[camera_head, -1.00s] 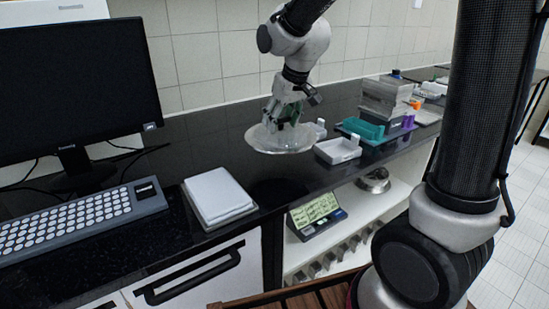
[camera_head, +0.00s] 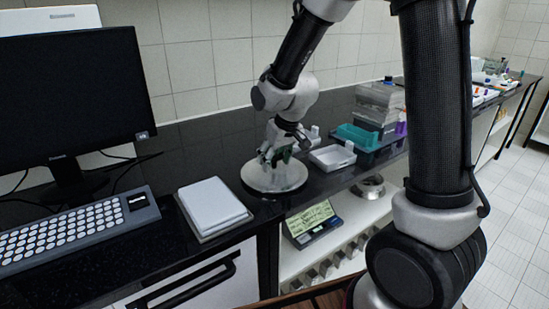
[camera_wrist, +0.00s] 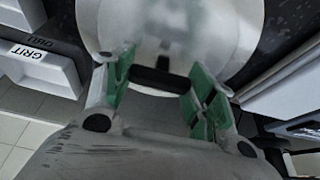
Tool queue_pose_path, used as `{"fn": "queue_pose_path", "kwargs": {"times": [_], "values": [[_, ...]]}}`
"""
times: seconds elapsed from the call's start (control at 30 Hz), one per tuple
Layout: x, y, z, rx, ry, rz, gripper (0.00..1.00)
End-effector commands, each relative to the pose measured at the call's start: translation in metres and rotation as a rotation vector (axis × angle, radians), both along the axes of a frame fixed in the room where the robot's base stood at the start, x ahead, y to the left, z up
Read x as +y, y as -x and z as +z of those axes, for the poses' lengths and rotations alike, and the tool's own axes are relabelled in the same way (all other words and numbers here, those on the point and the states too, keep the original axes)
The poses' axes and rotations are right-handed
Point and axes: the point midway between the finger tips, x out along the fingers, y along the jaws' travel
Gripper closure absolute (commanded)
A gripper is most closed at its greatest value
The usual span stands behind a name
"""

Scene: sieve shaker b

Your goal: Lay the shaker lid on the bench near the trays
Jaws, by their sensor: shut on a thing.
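The shaker lid (camera_head: 256,184) is a round, pale, see-through disc. It is level and very low over the dark bench, left of the trays; I cannot tell for sure whether its rim touches the bench. My gripper (camera_head: 277,156) is above the lid's middle, pointing down, shut on its raised part. In the wrist view the lid (camera_wrist: 222,40) lies beyond the green finger pads of my gripper (camera_wrist: 160,76). A white tray (camera_head: 332,158) stands just right of the lid, and a teal tray (camera_head: 358,135) is farther right.
In the wrist view a white tray (camera_wrist: 35,62) carries a "GRIT" label. A white flat-topped device (camera_head: 213,204) is on the bench left of the lid. Stacked clear containers (camera_head: 380,100) stand behind the trays.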

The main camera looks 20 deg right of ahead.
Motion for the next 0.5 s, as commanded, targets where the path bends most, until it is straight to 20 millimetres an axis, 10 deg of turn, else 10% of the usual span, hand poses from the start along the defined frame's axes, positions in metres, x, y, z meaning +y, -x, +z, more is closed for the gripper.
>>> {"fn": "queue_pose_path", "kwargs": {"times": [0.07,0.1,0.2,0.5], "values": [[0.0001,-0.0002,-0.0021,0.0,0.0,0.0,0.94],[0.0,0.0,-0.0026,0.0,0.0,0.0,0.4],[0.0,-0.0001,-0.0022,0.0,0.0,0.0,0.22],[0.0,0.0,-0.0019,0.0,0.0,0.0,0.22]]}}
